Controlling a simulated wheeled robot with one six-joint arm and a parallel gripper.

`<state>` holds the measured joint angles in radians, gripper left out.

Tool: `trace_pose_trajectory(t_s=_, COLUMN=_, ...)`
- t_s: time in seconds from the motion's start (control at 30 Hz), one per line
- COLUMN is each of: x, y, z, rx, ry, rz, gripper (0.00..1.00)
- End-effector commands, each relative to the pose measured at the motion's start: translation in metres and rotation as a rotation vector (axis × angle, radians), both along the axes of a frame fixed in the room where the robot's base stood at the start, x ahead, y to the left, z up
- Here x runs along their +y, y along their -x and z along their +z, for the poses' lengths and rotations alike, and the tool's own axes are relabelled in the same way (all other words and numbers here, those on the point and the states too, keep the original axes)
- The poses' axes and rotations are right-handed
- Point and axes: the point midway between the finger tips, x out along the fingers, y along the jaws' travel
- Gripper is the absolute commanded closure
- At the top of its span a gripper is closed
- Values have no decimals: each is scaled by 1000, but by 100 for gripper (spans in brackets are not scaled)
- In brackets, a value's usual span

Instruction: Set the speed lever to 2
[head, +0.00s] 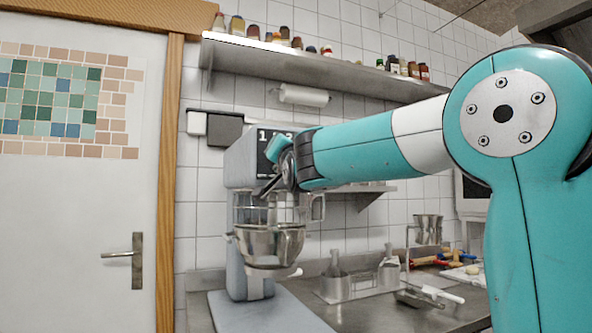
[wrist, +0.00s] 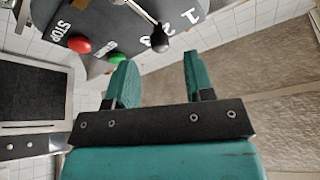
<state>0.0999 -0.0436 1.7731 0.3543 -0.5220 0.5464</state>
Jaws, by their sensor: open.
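The grey stand mixer (head: 238,165) stands on the counter, its dark panel marked 1, 2, 3 partly hidden behind my gripper (head: 275,165). In the wrist view the speed lever (wrist: 157,38) is a thin metal rod with a black knob. The knob is near the 2 and 3 marks; I cannot tell its exact setting. A red STOP button (wrist: 79,45) and a green button (wrist: 117,58) are left of it. My gripper (wrist: 157,58) is open with teal fingers. The knob appears just beyond the fingertips, in line with the gap, not clearly between them.
A steel bowl (head: 270,245) hangs on the mixer below my gripper. A wall shelf (head: 310,68) with jars runs above my arm. Metal containers (head: 345,285) and utensils stand on the counter to the right. A white door (head: 70,220) is at left.

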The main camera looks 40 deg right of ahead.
Motion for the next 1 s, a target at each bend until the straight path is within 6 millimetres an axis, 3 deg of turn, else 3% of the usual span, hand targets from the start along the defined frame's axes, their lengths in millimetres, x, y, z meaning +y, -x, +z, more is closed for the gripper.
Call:
trace_pose_trajectory(t_s=0.1, x=13, y=27, z=-16, rx=-2, ry=1, rz=2, gripper=52)
trace_pose_trajectory(t_s=0.4, x=37, y=80, z=-35, rx=0, ry=-1, rz=2, gripper=52)
trace_pose_trajectory(t_s=1.0, x=46, y=101, z=-43, rx=-1, ry=-1, rz=-1, gripper=52)
